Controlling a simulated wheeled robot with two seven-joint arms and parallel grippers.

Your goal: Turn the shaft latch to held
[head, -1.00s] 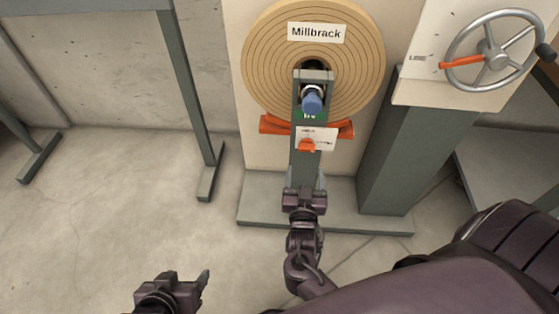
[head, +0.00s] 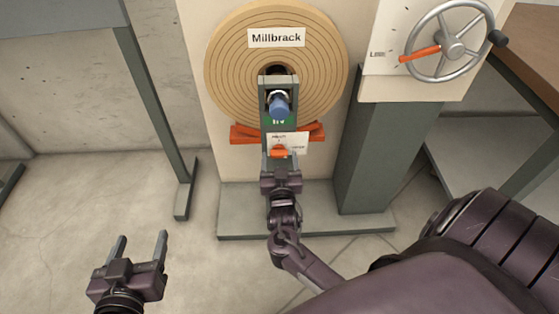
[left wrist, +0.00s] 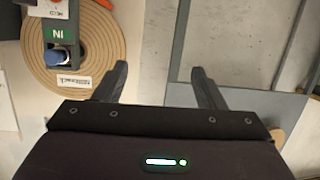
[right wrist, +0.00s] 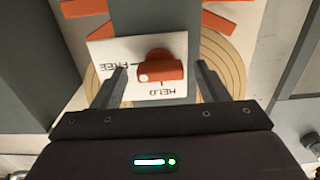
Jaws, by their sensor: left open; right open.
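The shaft latch is an orange knob (head: 279,151) on a white plate (head: 300,143) low on the dark post. In the right wrist view the knob (right wrist: 160,68) lies crosswise, with its white dot at the FREE side; HELD is marked a quarter turn away. My right gripper (head: 281,160) is open in front of the plate. In its wrist view its fingertips (right wrist: 160,72) stand on either side of the knob, with gaps; contact is not visible. My left gripper (head: 141,240) is open and empty, low at the left, away from the latch. The knob shows red in the left wrist view (left wrist: 55,4).
A tan spiral disc labelled Millbrack (head: 225,70) is behind the post, with a blue-capped shaft end (head: 279,106) above a green IN sign. Orange bars (head: 245,134) flank the post. A handwheel (head: 453,46) is at upper right. Floor at left is clear.

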